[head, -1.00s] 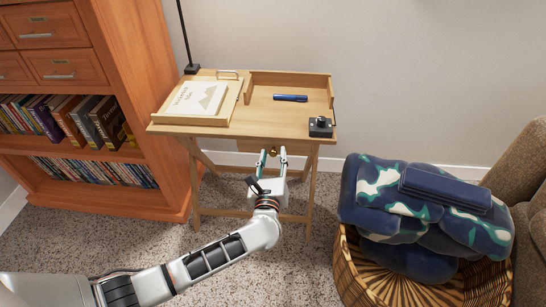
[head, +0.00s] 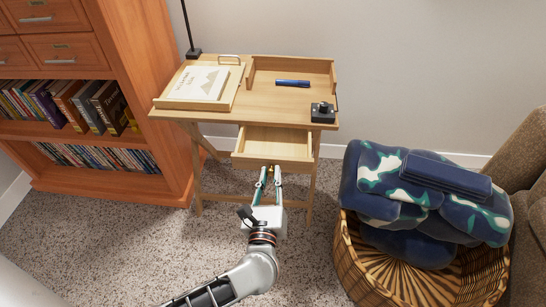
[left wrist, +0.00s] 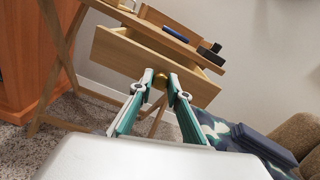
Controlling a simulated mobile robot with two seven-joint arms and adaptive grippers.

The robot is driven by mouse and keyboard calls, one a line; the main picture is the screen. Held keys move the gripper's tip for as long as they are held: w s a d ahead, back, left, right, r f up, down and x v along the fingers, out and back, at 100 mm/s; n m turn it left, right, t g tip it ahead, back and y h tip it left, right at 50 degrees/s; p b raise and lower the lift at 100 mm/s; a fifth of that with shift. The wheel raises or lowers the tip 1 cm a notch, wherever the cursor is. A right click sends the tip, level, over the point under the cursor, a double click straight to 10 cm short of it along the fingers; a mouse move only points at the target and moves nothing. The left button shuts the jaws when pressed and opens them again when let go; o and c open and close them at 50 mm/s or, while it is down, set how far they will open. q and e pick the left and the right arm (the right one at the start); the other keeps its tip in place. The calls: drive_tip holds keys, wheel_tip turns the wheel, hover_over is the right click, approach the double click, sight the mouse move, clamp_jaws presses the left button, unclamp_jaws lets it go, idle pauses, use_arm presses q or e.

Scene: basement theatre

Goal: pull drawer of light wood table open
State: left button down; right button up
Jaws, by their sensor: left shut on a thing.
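The light wood table (head: 190,118) stands against the wall in the head view. Its drawer (head: 275,140) is pulled partway out toward me, and its bare inside shows. In the left wrist view the drawer front (left wrist: 130,52) is tilted across the upper middle. My left gripper (head: 269,170) is at the middle of the drawer front, shut on the small brass knob (left wrist: 160,79), which shows between the fingertips. The fingers hide part of the knob. My right gripper is in neither view.
On the tabletop are a book (head: 199,83), a blue pen (head: 292,83) and a small black device (head: 322,112). An orange wood bookcase (head: 160,95) stands close on the left. A wicker basket (head: 350,262) with camouflage cushions (head: 395,180) stands on the right. Carpet (head: 120,235) is clear in front.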

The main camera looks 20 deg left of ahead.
use_arm(q)
drive_tip(key=v, duration=0.4)
drive_tip(key=shift+s+f, duration=0.1)
drive_tip(key=shift+s, duration=0.15)
drive_tip(key=shift+s+d, duration=0.1)
drive_tip(key=shift+s, duration=0.35)
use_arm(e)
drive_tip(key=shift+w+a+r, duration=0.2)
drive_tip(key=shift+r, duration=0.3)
use_arm(q)
drive_tip(key=c, duration=1.9)
unclamp_jaws()
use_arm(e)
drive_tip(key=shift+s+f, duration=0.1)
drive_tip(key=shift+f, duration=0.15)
use_arm(q)
drive_tip(key=shift+d, duration=0.1)
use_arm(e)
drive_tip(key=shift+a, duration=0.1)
